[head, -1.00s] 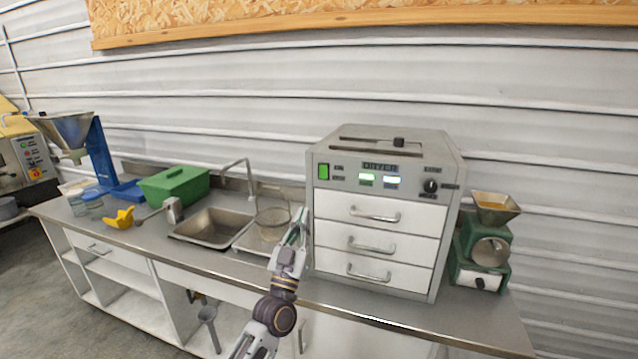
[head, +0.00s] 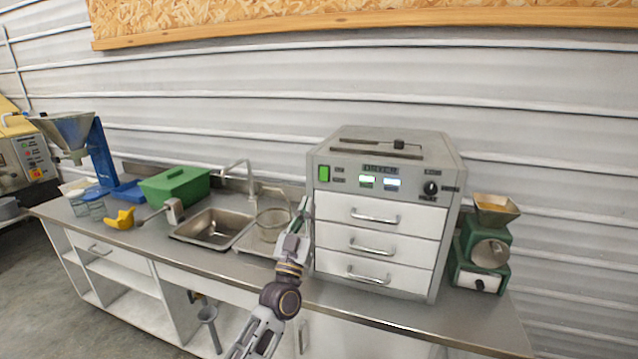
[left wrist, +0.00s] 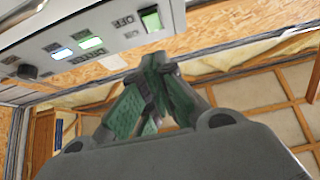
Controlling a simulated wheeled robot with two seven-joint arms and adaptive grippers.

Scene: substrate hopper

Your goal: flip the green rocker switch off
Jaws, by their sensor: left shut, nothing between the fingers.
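The green rocker switch (head: 324,173) is at the upper left of the front panel of a grey cabinet (head: 450,190) with white drawers. It also shows in the left wrist view (left wrist: 151,19), bright green on the white panel. My left gripper (head: 303,207) is shut and empty, in front of the cabinet's left edge and below the switch. In the left wrist view its green-padded fingertips (left wrist: 153,62) meet just below the switch in the picture, apart from it as far as I can see. My right gripper is not in view.
Two lit displays (head: 380,181) and a black knob (head: 431,187) share the panel. Drawer handles (head: 375,216) stick out below.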

